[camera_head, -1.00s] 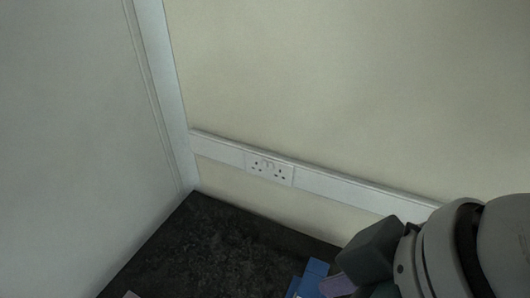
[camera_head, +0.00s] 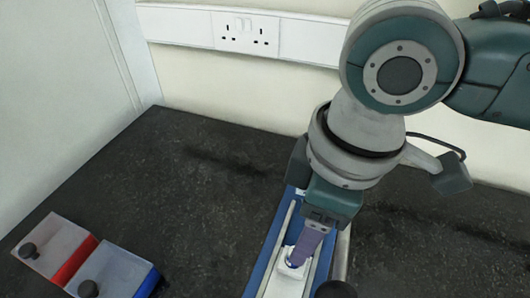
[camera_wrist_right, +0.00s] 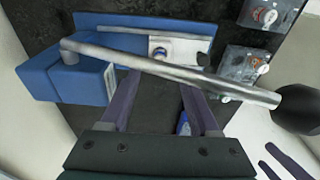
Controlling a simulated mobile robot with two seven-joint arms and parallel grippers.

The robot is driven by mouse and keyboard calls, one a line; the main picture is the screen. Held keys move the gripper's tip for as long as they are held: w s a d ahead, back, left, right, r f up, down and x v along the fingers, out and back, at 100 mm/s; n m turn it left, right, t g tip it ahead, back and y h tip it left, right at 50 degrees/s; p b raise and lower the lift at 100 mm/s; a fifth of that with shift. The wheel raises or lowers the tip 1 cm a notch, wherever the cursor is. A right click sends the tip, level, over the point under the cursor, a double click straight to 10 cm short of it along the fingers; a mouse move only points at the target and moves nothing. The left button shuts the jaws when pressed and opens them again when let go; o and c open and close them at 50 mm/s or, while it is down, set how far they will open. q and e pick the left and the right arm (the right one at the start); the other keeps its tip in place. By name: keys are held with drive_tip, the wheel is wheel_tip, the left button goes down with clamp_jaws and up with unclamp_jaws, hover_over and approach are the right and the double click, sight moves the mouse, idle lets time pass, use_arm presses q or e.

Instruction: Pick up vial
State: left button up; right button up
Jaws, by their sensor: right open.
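My right gripper (camera_head: 303,252) reaches down from the upper right in the head view, over a blue and white device (camera_head: 258,270). Its purple fingers are apart and empty in the right wrist view (camera_wrist_right: 158,90). A small white fitting with a round centre (camera_wrist_right: 160,50) sits on the device just beyond the fingertips; the head view shows a small white piece (camera_head: 290,268) by the fingers. I cannot tell whether this is the vial or its holder. A small blue and white item (camera_wrist_right: 183,123) shows beside the right-hand finger, partly hidden. My left gripper is not in view.
A metal lever (camera_wrist_right: 180,72) with a black knob (camera_wrist_right: 302,110) crosses above the device. Two grey-lidded boxes, one red (camera_head: 77,262) and one blue (camera_head: 147,283), stand at the front left. The dark bench (camera_head: 200,180) between is clear. A wall socket (camera_head: 245,35) is behind.

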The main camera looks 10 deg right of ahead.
drive_tip(key=f, duration=0.2)
drive_tip(key=f+b, duration=0.1)
drive_tip(key=f, duration=0.4)
drive_tip(key=shift+w+a+f, duration=0.15)
drive_tip(key=shift+w+a, duration=0.1)
drive_tip(key=shift+a, duration=0.05)
drive_tip(key=shift+c, duration=0.2)
clamp_jaws()
